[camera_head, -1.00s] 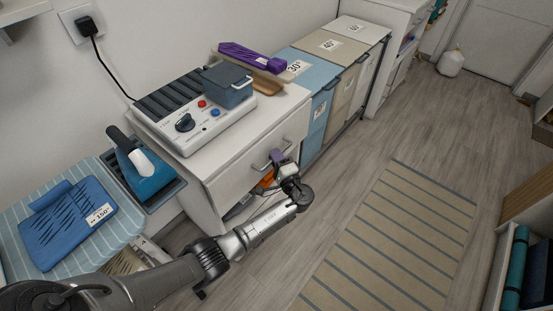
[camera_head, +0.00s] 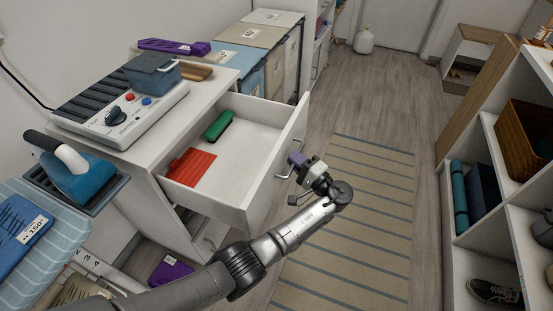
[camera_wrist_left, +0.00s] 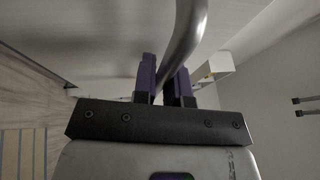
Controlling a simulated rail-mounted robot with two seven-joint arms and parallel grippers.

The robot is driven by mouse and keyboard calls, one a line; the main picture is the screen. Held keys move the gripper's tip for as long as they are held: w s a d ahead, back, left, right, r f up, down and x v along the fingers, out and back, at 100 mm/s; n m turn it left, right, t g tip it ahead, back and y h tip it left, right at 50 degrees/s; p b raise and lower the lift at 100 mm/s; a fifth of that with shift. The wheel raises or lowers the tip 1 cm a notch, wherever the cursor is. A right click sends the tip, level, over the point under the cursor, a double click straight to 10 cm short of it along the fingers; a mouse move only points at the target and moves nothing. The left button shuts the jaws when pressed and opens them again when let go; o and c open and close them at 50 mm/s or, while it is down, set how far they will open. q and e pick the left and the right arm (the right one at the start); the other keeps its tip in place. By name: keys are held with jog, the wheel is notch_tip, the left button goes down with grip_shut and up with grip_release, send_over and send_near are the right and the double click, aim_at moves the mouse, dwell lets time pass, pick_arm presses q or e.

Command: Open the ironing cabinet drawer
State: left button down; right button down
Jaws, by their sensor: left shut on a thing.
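The ironing cabinet (camera_head: 150,165) is white and stands against the wall. Its drawer (camera_head: 240,205) is pulled far out toward the aisle. Inside the drawer lie a green brush-like object (camera_head: 218,126) and a red ribbed item (camera_head: 191,167). My left gripper (camera_head: 296,164) is at the drawer front, shut on the metal bar handle (camera_head: 284,177). In the left wrist view, the purple fingers (camera_wrist_left: 166,85) sit on both sides of the curved handle bar (camera_wrist_left: 184,40). My right gripper is in neither view.
A grey-striped control unit (camera_head: 125,105) and a blue iron (camera_head: 75,170) stand left. Laundry bins (camera_head: 260,45) stand behind the cabinet. An open shelf (camera_head: 490,190) is at right. The striped rug (camera_head: 355,220) and floor between are clear.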

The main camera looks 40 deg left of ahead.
pick_arm(q)
jog(key=shift+w+d+b, duration=0.25)
jog(key=shift+d+b, duration=0.1)
jog(key=shift+d, duration=0.55)
jog(key=shift+w+d+b, duration=0.25)
jog(key=shift+d+b, duration=0.1)
jog(key=shift+d, duration=0.6)
jog(key=shift+w+d+b, duration=0.25)
jog(key=shift+d+b, duration=0.1)
jog(key=shift+d, duration=0.55)
jog(key=c, duration=1.2)
grip_release()
